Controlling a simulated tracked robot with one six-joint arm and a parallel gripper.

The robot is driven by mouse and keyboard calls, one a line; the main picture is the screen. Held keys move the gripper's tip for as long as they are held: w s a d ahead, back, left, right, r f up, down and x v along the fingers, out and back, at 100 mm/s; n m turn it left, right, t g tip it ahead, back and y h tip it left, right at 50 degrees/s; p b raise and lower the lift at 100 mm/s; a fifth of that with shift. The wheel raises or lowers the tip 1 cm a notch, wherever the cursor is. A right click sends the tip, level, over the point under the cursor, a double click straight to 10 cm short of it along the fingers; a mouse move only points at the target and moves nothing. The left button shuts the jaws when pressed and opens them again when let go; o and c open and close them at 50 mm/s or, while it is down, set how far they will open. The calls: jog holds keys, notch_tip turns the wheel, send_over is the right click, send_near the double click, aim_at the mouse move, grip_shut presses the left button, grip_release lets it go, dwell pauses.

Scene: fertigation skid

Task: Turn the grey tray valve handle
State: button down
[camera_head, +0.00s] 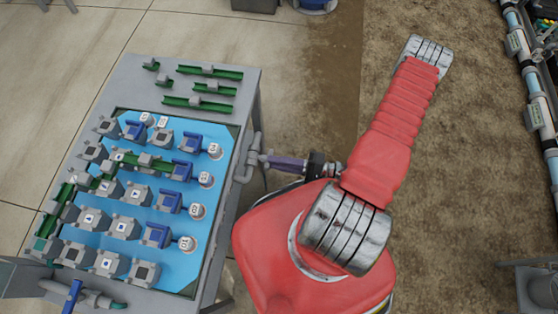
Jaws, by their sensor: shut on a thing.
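The grey tray valve (243,172) sits on the right side of the bench, as bent grey pipework by the blue tray (218,190). My gripper (266,159) reaches it from the right, with a purple body and a dark wrist behind it. Its jaws are shut on the grey tray valve handle at the valve's outer end. The handle is small here and mostly hidden by the jaws, so its angle cannot be told.
The blue tray holds several grey and blue valve blocks and round fittings. Green channels (210,71) lie at the bench's back. Another valve with a blue handle (72,296) is at the front left. Pipes (530,85) run along the far right; bare ground lies between.

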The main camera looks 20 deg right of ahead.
jog(key=shift+s+a+f+n, duration=0.15)
jog(key=shift+f+n, duration=0.05)
jog(key=shift+n, duration=0.9)
jog(key=c, duration=1.7)
grip_release()
jog(key=shift+d, duration=0.2)
